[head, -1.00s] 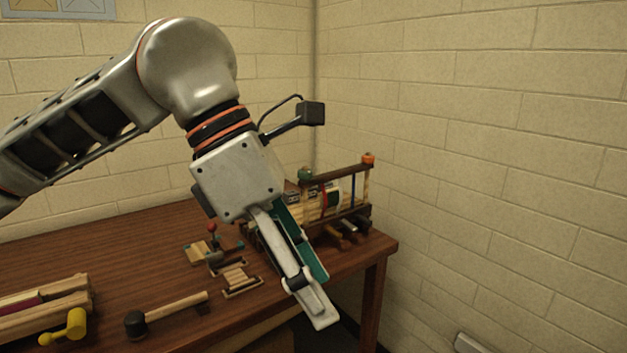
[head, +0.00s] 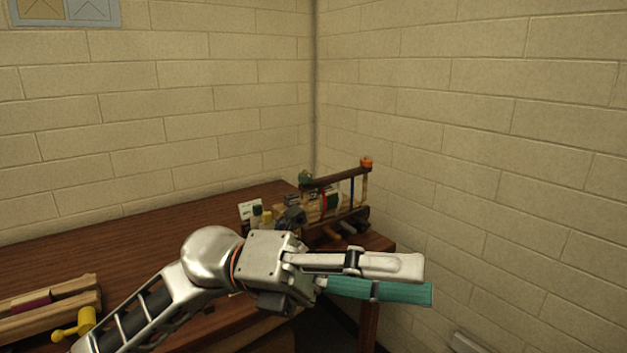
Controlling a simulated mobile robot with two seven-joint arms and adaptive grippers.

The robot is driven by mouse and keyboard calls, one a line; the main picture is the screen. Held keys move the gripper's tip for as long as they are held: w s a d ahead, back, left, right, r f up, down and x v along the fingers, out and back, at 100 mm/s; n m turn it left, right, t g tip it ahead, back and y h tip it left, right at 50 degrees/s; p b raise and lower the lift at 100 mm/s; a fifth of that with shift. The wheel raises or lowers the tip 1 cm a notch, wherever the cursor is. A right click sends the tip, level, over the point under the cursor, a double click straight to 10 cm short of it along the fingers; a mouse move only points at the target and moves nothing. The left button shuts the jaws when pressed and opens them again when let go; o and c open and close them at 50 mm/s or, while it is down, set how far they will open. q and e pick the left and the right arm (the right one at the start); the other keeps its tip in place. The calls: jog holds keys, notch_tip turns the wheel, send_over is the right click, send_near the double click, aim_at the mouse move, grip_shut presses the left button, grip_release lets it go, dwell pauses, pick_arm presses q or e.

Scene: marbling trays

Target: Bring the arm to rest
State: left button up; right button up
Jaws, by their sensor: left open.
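My left gripper (head: 428,280) is in front of the right end of the wooden table (head: 130,245), with its fingers pointing right past the table's edge. One finger is pale grey, the other teal. It is open, and I see nothing held in it. My left arm (head: 165,300) comes in low from the bottom left and hides much of the table's front part. My right gripper is not in view.
A wooden rack (head: 337,183) with an orange knob stands at the table's back right corner. Wooden bars (head: 50,290) and a yellow handle (head: 78,326) lie at the left. Brick walls (head: 480,120) meet behind the table. Space right of the table looks clear.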

pick_arm(q)
jog(key=w+a+f+n+t+h, duration=0.3)
jog(key=w+n+t, duration=0.3)
jog(key=n+t, duration=0.35)
jog(key=w+a+f+n+t+h, duration=0.2)
jog(key=w+a+f+n+t, duration=0.15)
jog(key=w+n+t, duration=0.4)
jog(key=w+a+f+n+t+y+p, duration=0.1)
jog(key=a+f+n+t+y, duration=0.45)
jog(key=f+n, duration=0.35)
jog(key=w+a+f+n+t+y+p, duration=0.15)
jog(key=a+f+n+t+y, duration=0.25)
jog(key=f+n+y, duration=0.45)
jog(key=s+a+f+n+g+y, duration=0.1)
jog(key=s+a+f+n+y, duration=0.15)
jog(key=f, duration=0.55)
jog(key=s+a+f+n+g+y, duration=0.1)
jog(key=s+a+f+n, duration=0.25)
jog(key=f, duration=0.45)
jog(key=s+a+f+n+g+y, duration=0.1)
jog(key=s+a+f+g, duration=0.1)
jog(key=s+f, duration=0.5)
jog(key=s+a+f+n+g+y, duration=0.2)
jog(key=s+a+f+g, duration=0.1)
jog(key=s+f, duration=0.4)
notch_tip(320, 180, down, 2)
jog(key=shift+a+f, duration=0.1)
jog(key=shift+a, duration=0.75)
